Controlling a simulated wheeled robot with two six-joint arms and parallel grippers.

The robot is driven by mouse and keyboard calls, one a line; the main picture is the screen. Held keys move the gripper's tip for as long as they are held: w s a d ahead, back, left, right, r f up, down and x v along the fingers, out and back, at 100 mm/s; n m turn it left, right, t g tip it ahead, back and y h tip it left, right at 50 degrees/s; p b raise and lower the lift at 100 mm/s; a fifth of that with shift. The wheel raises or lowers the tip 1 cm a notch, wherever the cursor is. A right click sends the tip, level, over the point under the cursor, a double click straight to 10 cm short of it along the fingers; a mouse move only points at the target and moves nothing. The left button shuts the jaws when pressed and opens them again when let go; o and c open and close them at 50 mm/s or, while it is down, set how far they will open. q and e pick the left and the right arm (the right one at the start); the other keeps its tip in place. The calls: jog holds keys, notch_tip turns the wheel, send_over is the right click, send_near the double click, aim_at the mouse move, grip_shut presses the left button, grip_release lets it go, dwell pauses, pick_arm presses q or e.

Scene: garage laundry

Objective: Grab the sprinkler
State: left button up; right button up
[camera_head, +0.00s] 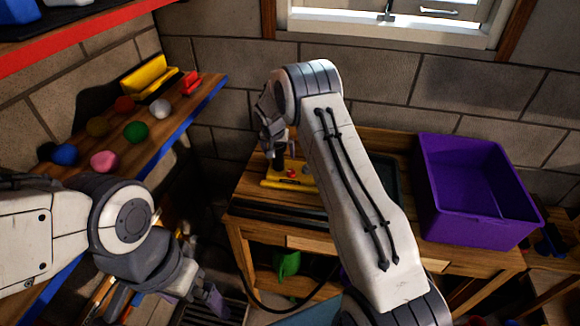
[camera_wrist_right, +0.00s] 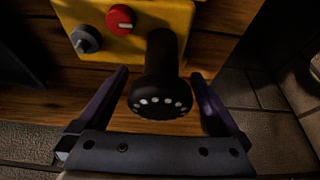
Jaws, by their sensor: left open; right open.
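A black sprinkler-like nozzle (camera_wrist_right: 160,85) with a flared end and a ring of pale dots sits in front of a yellow panel (camera_wrist_right: 135,40) in the right wrist view. My right gripper (camera_wrist_right: 160,76) is open, with one finger on each side of the nozzle and gaps showing on both sides. In the head view, the dark nozzle (camera_head: 279,158) shows at the yellow panel (camera_head: 290,183) on the wooden bench, below my right gripper (camera_head: 277,148). My left gripper (camera_head: 207,292) is open and empty at lower left, away from the bench.
A red knob (camera_wrist_right: 120,19) and a grey knob (camera_wrist_right: 86,39) are on the panel beside the nozzle. A purple bin (camera_head: 478,195) stands on the bench at right. A wooden shelf (camera_head: 190,110) with several coloured balls is at left. A block wall (camera_head: 380,85) rises behind the bench.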

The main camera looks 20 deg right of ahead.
jog(key=shift+w+f, duration=0.1)
jog(key=shift+f, duration=0.2)
grip_shut()
jog(key=shift+r, duration=0.1)
jog(key=shift+r, duration=0.1)
